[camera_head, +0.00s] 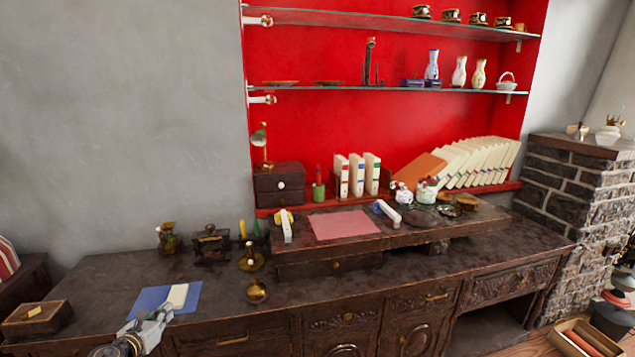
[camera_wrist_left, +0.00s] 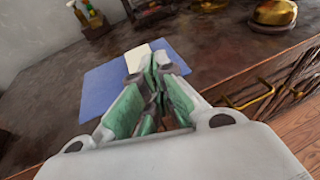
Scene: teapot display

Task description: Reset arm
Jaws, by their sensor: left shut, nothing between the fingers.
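My left gripper (camera_head: 160,312) is at the front left of the dark wooden cabinet top, low over the near edge of a blue sheet (camera_head: 150,299). In the left wrist view the gripper (camera_wrist_left: 154,62) has its green-padded fingers together with nothing between them. A cream block (camera_head: 178,295) lies on the blue sheet (camera_wrist_left: 98,88), just beyond the fingertips; the gripper partly hides the block (camera_wrist_left: 138,55) in the wrist view. I cannot tell the exact height of the fingertips above the sheet. My right gripper is not in view.
A wooden box (camera_head: 37,318) stands left of the sheet. A raised wooden stand (camera_head: 400,237) holds a pink sheet (camera_head: 343,225). Glass shelves (camera_head: 390,90) with vases hang behind. The cabinet top is bare around the blue sheet's right side.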

